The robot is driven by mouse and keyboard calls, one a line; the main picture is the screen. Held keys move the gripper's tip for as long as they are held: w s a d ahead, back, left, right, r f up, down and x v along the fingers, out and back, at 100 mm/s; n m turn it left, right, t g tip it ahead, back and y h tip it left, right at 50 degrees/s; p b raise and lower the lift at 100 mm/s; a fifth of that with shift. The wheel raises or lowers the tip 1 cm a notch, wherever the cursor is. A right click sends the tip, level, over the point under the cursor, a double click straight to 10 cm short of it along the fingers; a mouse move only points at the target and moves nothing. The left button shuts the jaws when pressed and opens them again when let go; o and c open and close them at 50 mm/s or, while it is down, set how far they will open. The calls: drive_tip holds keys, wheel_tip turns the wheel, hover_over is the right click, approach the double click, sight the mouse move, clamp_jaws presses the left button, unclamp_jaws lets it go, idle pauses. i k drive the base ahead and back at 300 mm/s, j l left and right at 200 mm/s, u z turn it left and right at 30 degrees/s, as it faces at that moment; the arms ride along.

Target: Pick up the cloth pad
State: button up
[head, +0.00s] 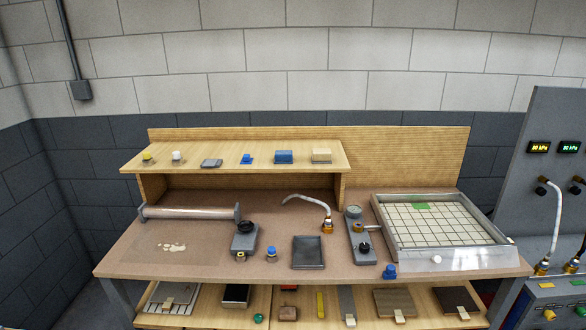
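I cannot tell for sure which thing is the cloth pad. On the raised wooden shelf stand a flat grey piece (211,163), a blue block (283,156) and a beige block (321,155), all small in the head view. The grey piece lies left of the small blue item, and the beige block is near the shelf's right end. My gripper does not show in this view, so its place and opening are hidden.
The brown workbench (200,262) holds a roller (190,213), a grey tray (308,252), gauge device (360,240) and gridded vacuum bed (440,226). A lower shelf (262,294) carries several boards and blocks. A grey panel with displays (555,147) stands at right.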

sight(281, 156)
drive_tip(key=i+l+u, duration=0.15)
drive_tip(key=i, duration=0.6)
drive_tip(key=i+l+u, duration=0.15)
drive_tip(key=i, duration=0.65)
drive_tip(key=i+u, duration=0.3)
drive_tip(key=i, duration=0.2)
drive_tip(key=i+l+u, duration=0.25)
drive_tip(key=i, duration=0.25)
drive_tip(key=i+l+u, duration=0.3)
drive_tip(key=i, duration=0.2)
drive_tip(key=j, duration=0.1)
